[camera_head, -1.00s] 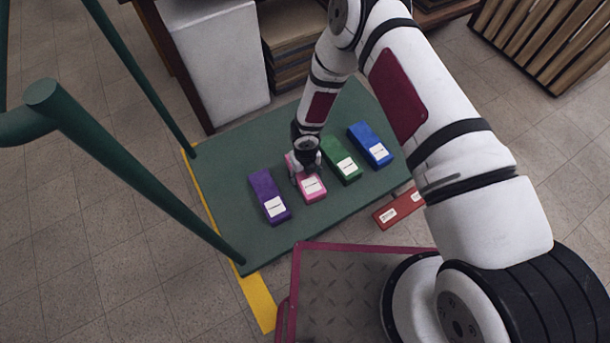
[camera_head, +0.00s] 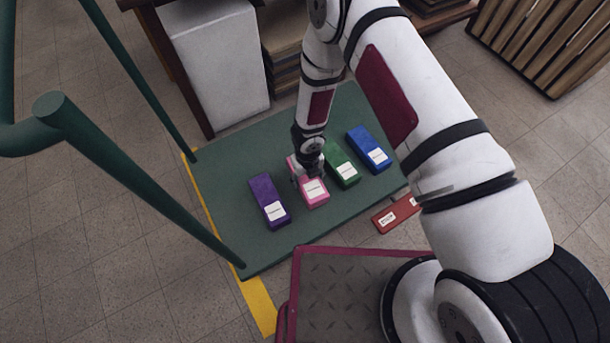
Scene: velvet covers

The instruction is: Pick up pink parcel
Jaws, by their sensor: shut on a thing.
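The pink parcel (camera_head: 314,193) is a small box with a white label on its top, at the green platform between the purple and green parcels. My gripper (camera_head: 306,177) is over its far half, with the fingers down at its sides, shut on it. The far end of the parcel is partly hidden by my gripper. I cannot tell whether the parcel rests on the platform or is slightly raised.
The purple parcel (camera_head: 269,201) lies to the left, the green parcel (camera_head: 341,166) and blue parcel (camera_head: 369,150) to the right, on the green platform (camera_head: 225,225). A red parcel (camera_head: 396,214) is off its right edge. Green rails (camera_head: 140,187) stand at the left.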

